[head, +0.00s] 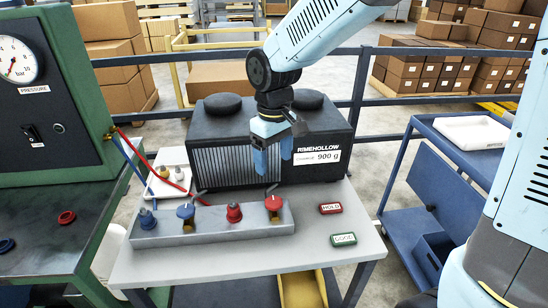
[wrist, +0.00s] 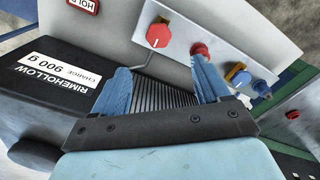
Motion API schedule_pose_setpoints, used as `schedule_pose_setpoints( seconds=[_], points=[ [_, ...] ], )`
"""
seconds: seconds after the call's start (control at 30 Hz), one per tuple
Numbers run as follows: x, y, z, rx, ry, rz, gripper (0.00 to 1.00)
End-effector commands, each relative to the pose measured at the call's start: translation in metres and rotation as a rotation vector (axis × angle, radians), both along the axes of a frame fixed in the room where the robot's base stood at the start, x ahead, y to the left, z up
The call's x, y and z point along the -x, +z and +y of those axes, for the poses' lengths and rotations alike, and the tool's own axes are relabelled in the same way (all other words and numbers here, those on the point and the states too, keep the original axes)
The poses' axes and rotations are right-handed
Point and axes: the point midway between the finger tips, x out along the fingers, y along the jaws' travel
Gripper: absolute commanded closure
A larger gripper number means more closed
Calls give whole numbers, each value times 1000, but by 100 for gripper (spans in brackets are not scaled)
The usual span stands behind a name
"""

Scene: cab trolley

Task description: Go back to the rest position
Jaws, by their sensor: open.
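My gripper (head: 274,160) has blue fingers, which are apart with nothing between them. In the head view it hangs in front of the black Rimehollow unit (head: 228,128), above the back of the grey valve block (head: 215,227). In the wrist view the open fingers (wrist: 163,83) frame the unit's ribbed grille. In the wrist view the red knob (wrist: 158,36) shows beyond the fingers.
The white table (head: 200,265) holds red HOLD (head: 330,208) and green (head: 343,240) labels. A dark gauge panel (head: 50,100) with red and blue hoses stands left. A blue trolley (head: 420,200) with a white tray (head: 472,131) stands right. A railing (head: 400,50) runs behind.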

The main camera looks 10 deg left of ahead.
Motion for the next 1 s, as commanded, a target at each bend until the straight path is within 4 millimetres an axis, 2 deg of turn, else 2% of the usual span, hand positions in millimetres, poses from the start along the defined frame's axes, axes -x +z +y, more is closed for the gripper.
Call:
schedule_pose_setpoints(
  seconds=[0.13,0.23,0.57,0.77,1.0],
  points=[
    [-1,5,-7,-2,-17,-10,25],
    [-4,16,-24,-7,-61,-38,25],
    [2,70,-119,-44,-307,-173,25],
    [19,96,-174,-77,-458,-252,25],
    [52,118,-232,-127,-637,-343,25]
  ],
)
